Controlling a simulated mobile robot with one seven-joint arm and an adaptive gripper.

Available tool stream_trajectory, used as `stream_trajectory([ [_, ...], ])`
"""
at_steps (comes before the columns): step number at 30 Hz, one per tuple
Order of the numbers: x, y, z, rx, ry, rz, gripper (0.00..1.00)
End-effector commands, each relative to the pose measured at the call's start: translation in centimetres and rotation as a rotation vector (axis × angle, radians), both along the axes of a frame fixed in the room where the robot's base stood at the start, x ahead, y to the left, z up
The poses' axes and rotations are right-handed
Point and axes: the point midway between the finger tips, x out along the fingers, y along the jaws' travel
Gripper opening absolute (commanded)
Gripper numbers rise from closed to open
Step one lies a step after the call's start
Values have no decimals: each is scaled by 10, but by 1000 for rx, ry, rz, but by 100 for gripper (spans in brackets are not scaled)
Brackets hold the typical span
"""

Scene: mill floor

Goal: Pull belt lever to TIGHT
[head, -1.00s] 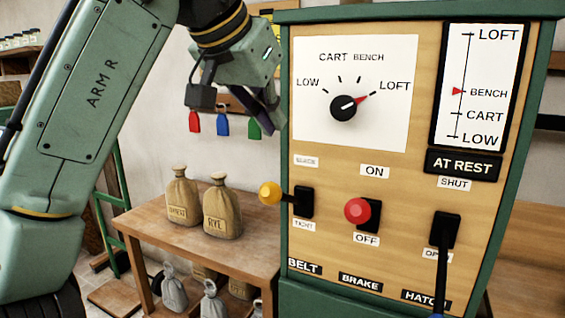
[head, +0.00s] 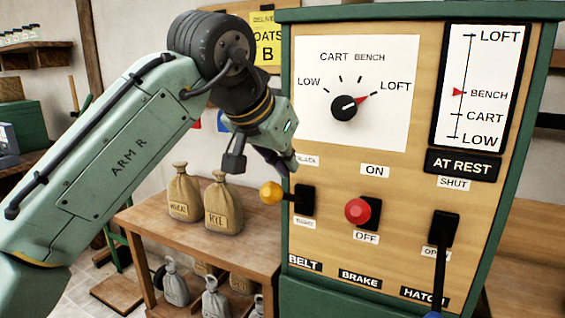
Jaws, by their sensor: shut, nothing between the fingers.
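The belt lever has a yellow knob (head: 271,193) on a black arm that sticks out from its slot (head: 305,200) at the left of the panel (head: 420,215). The lever stands roughly level, between the SLACK label (head: 306,160) above and the TIGHT label (head: 304,223) below. My gripper (head: 288,166) is just above the knob, pointing down and to the right. Its fingers are shut and empty. I cannot tell whether the fingertips touch the lever; a small gap seems to show.
Right of the belt lever are the red-knobbed brake lever (head: 358,210) and the hatch lever (head: 440,262), which hangs down. The dial (head: 345,107) points toward LOFT. A wooden table (head: 180,232) with WHEAT (head: 184,193) and RYE (head: 223,207) sacks stands left of the panel.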

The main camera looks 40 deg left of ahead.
Motion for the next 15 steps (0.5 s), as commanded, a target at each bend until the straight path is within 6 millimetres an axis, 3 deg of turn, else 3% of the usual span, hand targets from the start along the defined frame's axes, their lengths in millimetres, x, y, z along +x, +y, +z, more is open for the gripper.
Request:
stream_trajectory([
  [6, -13, -1, -6, 1, 0, -1, 0],
  [15, -14, -2, -6, 0, 0, -1, 0],
])
